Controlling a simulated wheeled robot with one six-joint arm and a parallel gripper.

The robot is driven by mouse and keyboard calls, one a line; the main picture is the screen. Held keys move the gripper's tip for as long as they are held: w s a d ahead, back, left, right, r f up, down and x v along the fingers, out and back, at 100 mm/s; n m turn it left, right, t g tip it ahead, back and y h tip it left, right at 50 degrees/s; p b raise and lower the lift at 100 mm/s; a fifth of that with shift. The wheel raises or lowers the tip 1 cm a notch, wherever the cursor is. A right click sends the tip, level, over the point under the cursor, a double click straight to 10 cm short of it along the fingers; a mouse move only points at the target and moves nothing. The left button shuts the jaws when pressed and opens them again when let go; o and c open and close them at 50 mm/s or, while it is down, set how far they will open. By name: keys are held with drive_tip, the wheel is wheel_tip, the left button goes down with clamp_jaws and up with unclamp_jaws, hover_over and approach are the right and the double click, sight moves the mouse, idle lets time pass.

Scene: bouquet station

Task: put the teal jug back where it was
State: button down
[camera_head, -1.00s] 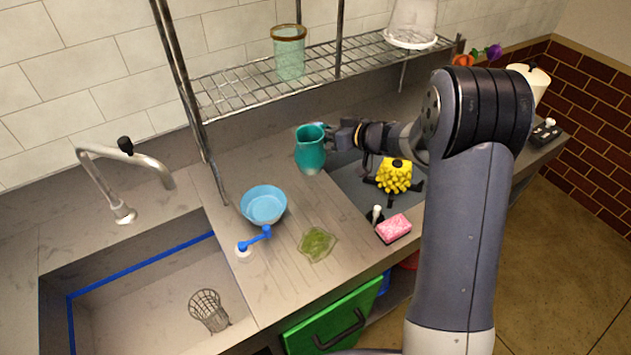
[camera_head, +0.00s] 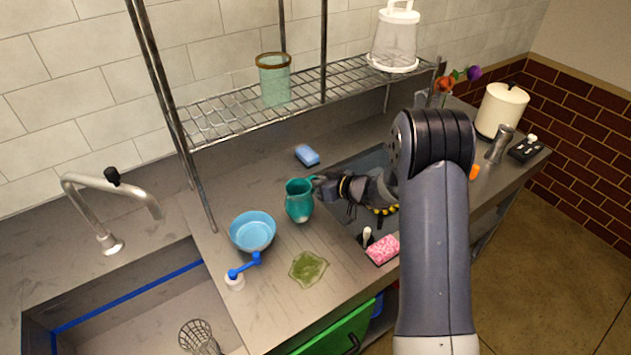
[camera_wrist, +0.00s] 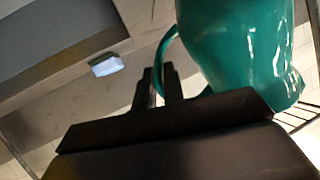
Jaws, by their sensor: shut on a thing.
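The teal jug (camera_head: 299,203) is upright at the left of my gripper (camera_head: 324,187), over the counter behind the blue bowl. My gripper is shut on the jug's handle side. In the wrist view the jug (camera_wrist: 245,50) fills the upper right, and its curved handle runs to the fingertips (camera_wrist: 160,82). The jug's base is low, near the counter top. I cannot tell whether it touches.
A blue bowl (camera_head: 252,231), a blue-handled item (camera_head: 244,267) and a green dish (camera_head: 308,268) are in front. A blue sponge (camera_head: 307,155) lies behind. A wire shelf (camera_head: 230,119) stands above the back. A pink sponge (camera_head: 383,249) is at the front right.

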drive_tip(key=shift+f, duration=0.1)
drive_tip(key=c, duration=1.5)
unclamp_jaws()
drive_tip(key=shift+r, duration=0.25)
drive_tip(key=b+v, duration=0.1)
drive_tip(key=v, duration=1.1)
